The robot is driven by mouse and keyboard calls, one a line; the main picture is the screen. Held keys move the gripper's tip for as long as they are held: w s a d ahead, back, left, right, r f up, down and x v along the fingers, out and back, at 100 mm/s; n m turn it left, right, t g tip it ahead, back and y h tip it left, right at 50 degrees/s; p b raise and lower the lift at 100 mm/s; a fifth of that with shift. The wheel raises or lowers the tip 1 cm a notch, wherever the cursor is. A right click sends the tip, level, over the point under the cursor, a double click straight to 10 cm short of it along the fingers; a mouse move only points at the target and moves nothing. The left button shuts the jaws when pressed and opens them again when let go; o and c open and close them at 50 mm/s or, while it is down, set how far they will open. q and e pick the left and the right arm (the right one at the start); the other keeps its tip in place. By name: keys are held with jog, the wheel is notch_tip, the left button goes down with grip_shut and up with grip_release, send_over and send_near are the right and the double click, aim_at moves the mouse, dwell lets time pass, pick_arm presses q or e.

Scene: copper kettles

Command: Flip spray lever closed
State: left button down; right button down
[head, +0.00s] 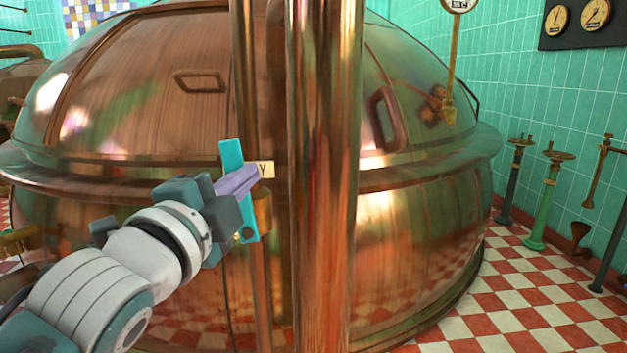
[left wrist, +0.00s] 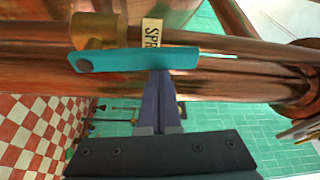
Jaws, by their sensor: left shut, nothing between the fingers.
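The spray lever is a flat teal handle (head: 231,157), standing nearly upright along a thin copper pipe in the head view. In the left wrist view the teal lever (left wrist: 125,60) lies lengthwise along the pipe, its pivot bolt at the left end by a brass valve body (left wrist: 92,30). A cream tag (left wrist: 152,32) reading "SPR" is partly hidden behind the lever. My left gripper (head: 248,174) is shut and empty. Its purple fingertips (left wrist: 160,76) are at the lever's edge, around mid-length; I cannot tell whether they touch. My right gripper is not in view.
A thick copper column (head: 322,200) stands just right of the lever. The big copper kettle (head: 420,240) fills the space behind. Valve posts (head: 545,205) stand at the right by the green tiled wall. The checkered floor (head: 500,300) is open at lower right.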

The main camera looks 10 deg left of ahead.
pick_arm(q)
jog(key=s+a+f+n+t+y+b, duration=0.2)
jog(key=a+f+n+y+b, duration=0.4)
jog(key=n, duration=1.2)
jog(key=shift+s+a+f+b, duration=0.25)
jog(key=shift+a+f+b, duration=0.4)
jog(key=shift+a, duration=0.6)
jog(key=shift+r, duration=0.2)
jog(key=s+d+p, duration=0.2)
jog(key=s+p, duration=0.2)
jog(key=s, duration=0.5)
jog(key=shift+d+r+p, duration=0.25)
jog(key=shift+d+p, duration=0.05)
